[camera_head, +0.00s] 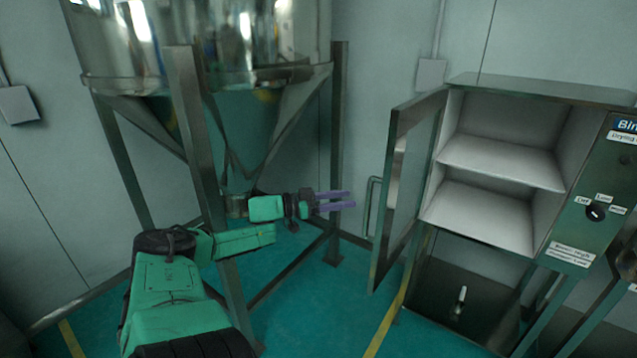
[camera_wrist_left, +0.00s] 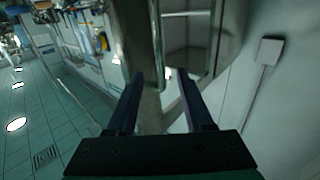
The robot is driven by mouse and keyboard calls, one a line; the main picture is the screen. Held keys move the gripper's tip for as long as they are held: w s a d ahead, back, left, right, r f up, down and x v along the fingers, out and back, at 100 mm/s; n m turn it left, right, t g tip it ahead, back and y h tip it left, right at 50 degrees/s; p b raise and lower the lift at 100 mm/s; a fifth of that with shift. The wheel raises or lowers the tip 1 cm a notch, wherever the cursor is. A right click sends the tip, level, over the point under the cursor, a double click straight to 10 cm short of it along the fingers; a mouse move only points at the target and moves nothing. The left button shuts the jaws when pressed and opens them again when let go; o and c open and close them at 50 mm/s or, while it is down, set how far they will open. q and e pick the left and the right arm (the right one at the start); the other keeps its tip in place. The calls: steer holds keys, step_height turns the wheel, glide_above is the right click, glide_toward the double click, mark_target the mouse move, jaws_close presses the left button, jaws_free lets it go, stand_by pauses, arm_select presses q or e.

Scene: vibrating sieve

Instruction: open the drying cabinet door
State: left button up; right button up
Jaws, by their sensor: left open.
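The drying cabinet (camera_head: 540,90) stands at the right of the head view, with two empty white shelf spaces showing. Its dark-framed door (camera_head: 405,185) is swung well open toward the left. A U-shaped metal handle (camera_head: 370,207) sticks out from the door's left side. My left gripper (camera_head: 345,200) is open and empty, a short way left of the handle, with its purple fingers pointing right toward it. In the left wrist view the open fingers (camera_wrist_left: 160,103) are spread before the blurred door and bars; contact cannot be made out. My right gripper is out of view.
A large steel hopper (camera_head: 200,50) on metal legs stands at the left. One leg (camera_head: 200,160) is close to my left arm. A control panel with a black knob (camera_head: 595,212) is right of the shelves. Green floor shows below the door.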

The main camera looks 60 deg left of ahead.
arm_select(q)
steer(key=v, duration=0.6)
steer(key=shift+s+p, duration=0.3)
steer(key=shift+p, duration=0.1)
steer(key=shift+a, duration=0.2)
